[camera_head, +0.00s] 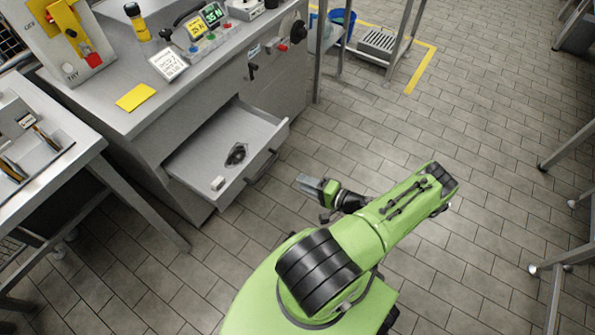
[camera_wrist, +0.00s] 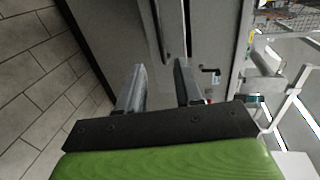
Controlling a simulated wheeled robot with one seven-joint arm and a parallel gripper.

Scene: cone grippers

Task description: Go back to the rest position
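My green arm reaches up from the bottom of the head view and bends back toward the cabinet. My gripper (camera_head: 308,186) hangs over the tiled floor, just right of the open drawer and apart from it. In the wrist view my gripper (camera_wrist: 160,88) shows two grey fingers spread apart with nothing between them. The cabinet front with a dark handle lies beyond the fingers.
An open drawer (camera_head: 225,150) juts from the grey cabinet and holds a dark part (camera_head: 236,154) and a small white block (camera_head: 218,183). A side table (camera_head: 75,155) stands at left. Metal table legs (camera_head: 555,265) stand at right. Floor (camera_head: 480,130) between is clear.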

